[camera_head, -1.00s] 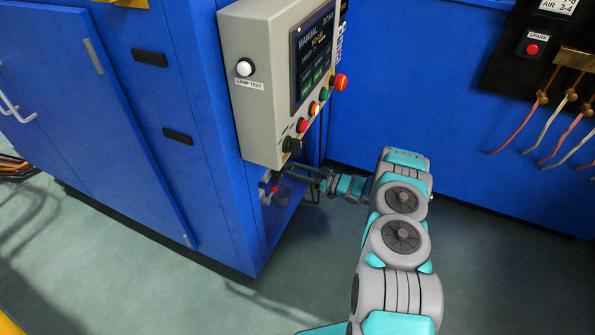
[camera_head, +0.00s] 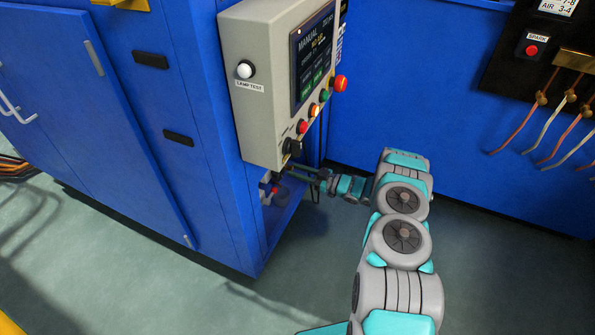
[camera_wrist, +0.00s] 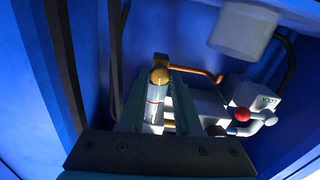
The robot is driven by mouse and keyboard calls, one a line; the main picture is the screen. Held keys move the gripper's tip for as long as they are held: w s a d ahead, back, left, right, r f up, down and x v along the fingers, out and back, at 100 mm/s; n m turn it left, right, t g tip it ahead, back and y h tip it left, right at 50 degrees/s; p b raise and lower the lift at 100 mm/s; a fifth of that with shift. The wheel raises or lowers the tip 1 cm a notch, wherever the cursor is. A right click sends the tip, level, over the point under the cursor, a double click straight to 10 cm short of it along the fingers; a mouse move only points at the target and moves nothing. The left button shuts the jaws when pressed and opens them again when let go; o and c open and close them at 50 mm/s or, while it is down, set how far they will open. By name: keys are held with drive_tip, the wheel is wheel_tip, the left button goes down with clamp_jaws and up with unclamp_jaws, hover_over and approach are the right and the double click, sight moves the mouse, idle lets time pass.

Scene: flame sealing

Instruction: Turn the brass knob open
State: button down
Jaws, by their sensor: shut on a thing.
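The brass knob (camera_wrist: 159,77) shows in the wrist view as a small round gold cap, with a clear tube (camera_wrist: 154,105) with red marks below it. My gripper (camera_wrist: 160,71) has its two fingers closed in on the knob from both sides. In the head view my gripper (camera_head: 318,177) reaches in under the grey control box, at the recess in the blue cabinet. The knob cannot be made out there. The fingertips partly hide the knob's sides, and its turn angle cannot be read.
A copper pipe (camera_wrist: 200,72) runs right from near the knob. A red-knobbed valve (camera_wrist: 242,114) and a grey box marked LOCK (camera_wrist: 262,98) are close on the right. The control box (camera_head: 265,110) overhangs my gripper. Blue walls enclose the recess.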

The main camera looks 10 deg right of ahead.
drive_tip(key=n+p, duration=0.1)
drive_tip(key=n, duration=0.3)
drive_tip(key=n+p, duration=0.1)
drive_tip(key=n, duration=0.3)
drive_tip(key=shift+r, duration=0.1)
drive_tip(key=n, duration=0.4)
drive_tip(key=shift+p, duration=0.35)
drive_tip(key=shift+n+p, duration=0.35)
drive_tip(key=shift+n, duration=1.45)
drive_tip(key=shift+a, duration=0.1)
drive_tip(key=c, duration=0.6)
unclamp_jaws()
